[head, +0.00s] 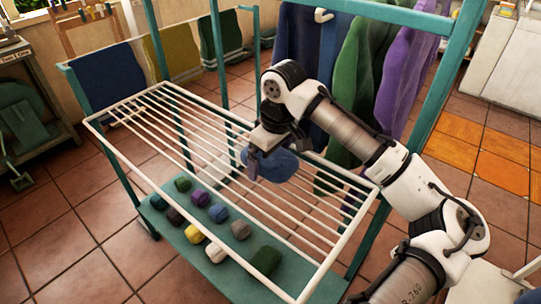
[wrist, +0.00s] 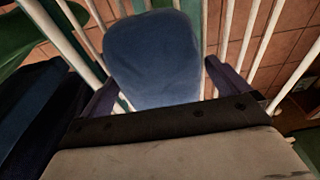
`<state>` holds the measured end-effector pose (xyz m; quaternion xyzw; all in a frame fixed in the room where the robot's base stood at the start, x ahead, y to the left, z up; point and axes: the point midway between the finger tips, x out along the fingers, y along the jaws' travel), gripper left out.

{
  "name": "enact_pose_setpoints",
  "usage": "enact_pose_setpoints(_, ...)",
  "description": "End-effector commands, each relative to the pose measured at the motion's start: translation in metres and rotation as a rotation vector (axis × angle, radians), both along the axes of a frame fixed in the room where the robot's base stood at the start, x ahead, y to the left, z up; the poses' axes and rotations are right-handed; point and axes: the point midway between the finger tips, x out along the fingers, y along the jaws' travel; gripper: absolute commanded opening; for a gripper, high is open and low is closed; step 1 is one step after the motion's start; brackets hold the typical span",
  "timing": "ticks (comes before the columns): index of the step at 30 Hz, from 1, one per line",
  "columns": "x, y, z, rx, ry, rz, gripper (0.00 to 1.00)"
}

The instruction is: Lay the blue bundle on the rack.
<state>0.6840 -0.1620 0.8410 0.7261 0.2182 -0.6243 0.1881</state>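The blue bundle (head: 270,165) is a rounded, soft-looking blue roll at the level of the white-barred rack (head: 140,165). It appears to lie on the bars, though the contact underneath is hidden. My gripper (head: 262,150) is just above and beside it, pointing down to the rack. In the wrist view the bundle (wrist: 155,60) sits between the two dark fingers of my gripper (wrist: 160,75). Rack bars show in narrow gaps beside the bundle, and the fingers look open around it. The left fingertip is very close to the bundle or touching it.
Several small coloured rolls (head: 198,197) lie on the green lower shelf (head: 185,235) under the rack. Green, purple and blue cloths (head: 355,90) hang behind. Towels (head: 107,75) hang on a rail at the back left. Most of the rack's bars are clear.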

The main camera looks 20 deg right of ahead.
Motion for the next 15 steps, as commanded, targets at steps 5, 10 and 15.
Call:
enact_pose_setpoints(5,0.0,0.0,0.002,-0.001,-0.001,0.0,1.0)
enact_pose_setpoints(10,-0.001,-0.001,0.018,-0.001,-0.004,0.0,1.0)
enact_pose_setpoints(15,-0.006,-0.004,0.054,0.0,-0.004,0.001,1.0)
